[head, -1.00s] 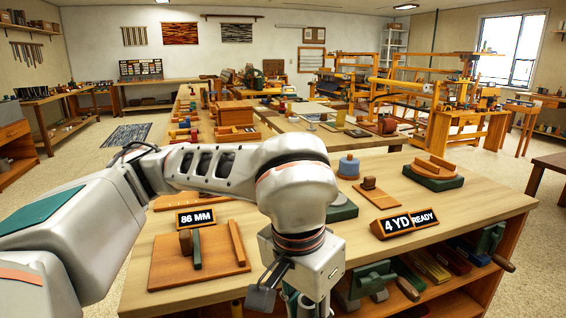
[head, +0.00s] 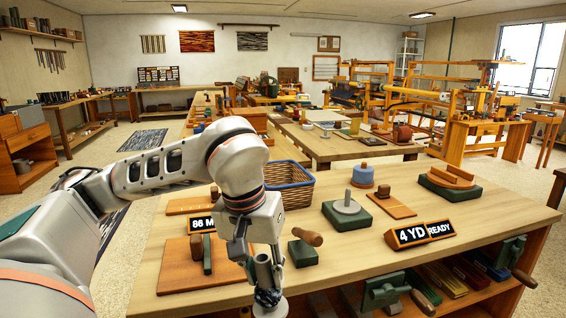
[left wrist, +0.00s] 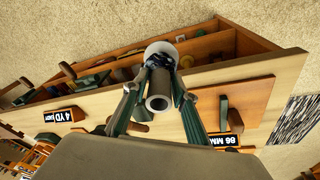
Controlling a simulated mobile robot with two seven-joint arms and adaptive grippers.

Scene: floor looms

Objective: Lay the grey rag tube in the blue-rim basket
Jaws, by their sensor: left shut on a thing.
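My left gripper (head: 264,262) is shut on the grey rag tube (head: 264,272), in front of the near bench edge. In the left wrist view the hollow tube (left wrist: 158,103) sits between the two fingers of the left gripper (left wrist: 158,88), with dark wrapping and a pale round end beyond it. The blue-rim basket (head: 297,184) is a woven basket on the bench, behind and right of my left wrist. Its left side is hidden by my arm, and the tube is apart from it. My right gripper is not in view.
The wooden bench (head: 165,262) bears a green block with a wooden handle (head: 305,252), a green-based spindle (head: 347,215), a blue-topped round piece (head: 363,176) and a "4 YD READY" sign (head: 421,234). A wooden board (head: 190,275) lies near the front left. Clear benchtop shows right of the basket.

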